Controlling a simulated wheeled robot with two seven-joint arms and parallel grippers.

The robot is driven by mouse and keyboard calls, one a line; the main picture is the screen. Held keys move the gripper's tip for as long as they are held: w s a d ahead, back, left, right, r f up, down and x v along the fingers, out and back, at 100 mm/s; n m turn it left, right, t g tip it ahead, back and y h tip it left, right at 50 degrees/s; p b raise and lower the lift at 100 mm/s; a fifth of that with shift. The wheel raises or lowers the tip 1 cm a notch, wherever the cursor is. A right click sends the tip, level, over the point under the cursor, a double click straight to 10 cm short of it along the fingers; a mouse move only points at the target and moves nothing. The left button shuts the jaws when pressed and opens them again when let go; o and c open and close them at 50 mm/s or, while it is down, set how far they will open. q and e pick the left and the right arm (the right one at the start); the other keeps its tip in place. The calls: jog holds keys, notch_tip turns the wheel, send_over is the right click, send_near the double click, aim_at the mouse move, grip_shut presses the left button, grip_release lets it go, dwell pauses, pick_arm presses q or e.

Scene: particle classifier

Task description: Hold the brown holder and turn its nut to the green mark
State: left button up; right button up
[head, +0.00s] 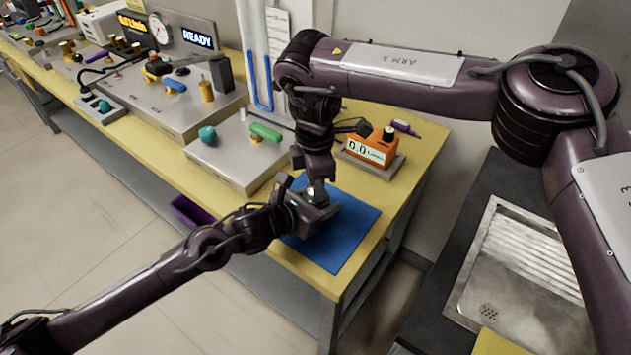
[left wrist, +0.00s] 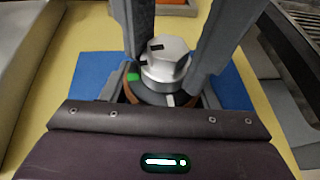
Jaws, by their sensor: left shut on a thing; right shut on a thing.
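The silver hex nut (left wrist: 165,68) stands upright in the brown holder (left wrist: 131,96), over the blue mat (head: 348,232). A black mark shows on the nut's top and another on its side. The green mark (left wrist: 133,76) is on the ring at the nut's left, and a white mark (left wrist: 170,100) is at the near side. My left gripper (head: 314,212) reaches in from the left and is shut on the holder, one finger at each side. My right gripper (left wrist: 168,56) comes from above and is shut on the nut. In the head view, the grippers mostly hide both parts.
An orange meter (head: 371,147) reading 0.0 stands on a grey base behind the mat. A grey box (head: 228,168) with a green handle lies left of the mat. The yellow bench (head: 411,180) is clear at the right. A sink (head: 520,280) is further right.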

jog(key=shift+w+r, duration=0.1)
dwell(0.6)
jog(key=o, duration=1)
notch_tip(320, 180, up, 12)
